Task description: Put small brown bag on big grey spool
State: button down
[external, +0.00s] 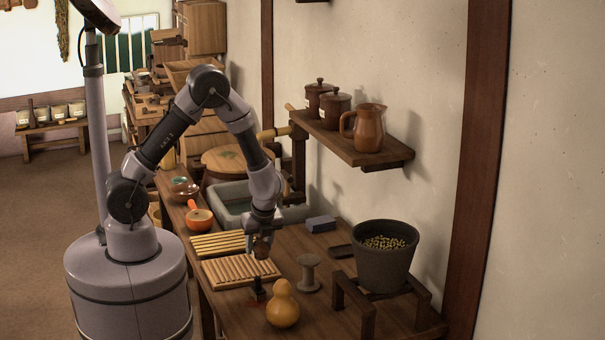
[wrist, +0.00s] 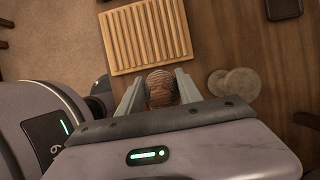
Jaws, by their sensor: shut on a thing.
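The small brown bag (wrist: 161,88) is between the two fingers of my gripper (wrist: 160,92) in the wrist view. In the external view my gripper (external: 263,240) points down, shut on the bag (external: 262,249), which appears held above the bench beside the slatted board. Most of the bag is hidden by the fingers there. The big grey spool (external: 308,274) stands upright on the bench, right of and below the bag in the picture. In the wrist view the spool (wrist: 241,83) is right of my gripper, apart from it. Its top looks bare.
A slatted wooden board (external: 240,271) lies below my gripper. A yellow gourd (external: 283,306) and a small dark upright object (external: 258,290) stand near the spool. A dark pot of grain (external: 384,262) on a wooden stand is to the right. A shelf (external: 352,146) overhangs behind.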

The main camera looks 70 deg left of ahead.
aim_at(257, 246)
jog(key=d+r, duration=0.1)
jog(key=d, duration=0.1)
jog(key=s+d+r+p, duration=0.1)
jog(key=r, duration=0.1)
jog(key=shift+s+d+r, duration=0.1)
jog(key=shift+s+d, duration=0.1)
jog(key=shift+d, duration=0.2)
jog(key=w, duration=0.5)
jog(key=w+a+f+b, duration=0.1)
jog(key=w, duration=0.4)
jog(key=w+f, duration=0.1)
jog(key=w, duration=0.4)
jog(key=shift+w+a+b, duration=0.25)
jog(key=shift+b, duration=0.05)
notch_tip(257, 246, down, 3)
jog(key=shift+f+b, duration=0.2)
jog(key=shift+b, duration=0.65)
jog(key=shift+w, duration=0.1)
jog(key=shift+r, duration=0.1)
jog(key=shift+f, duration=0.2)
jog(key=c, duration=0.8)
grip_release()
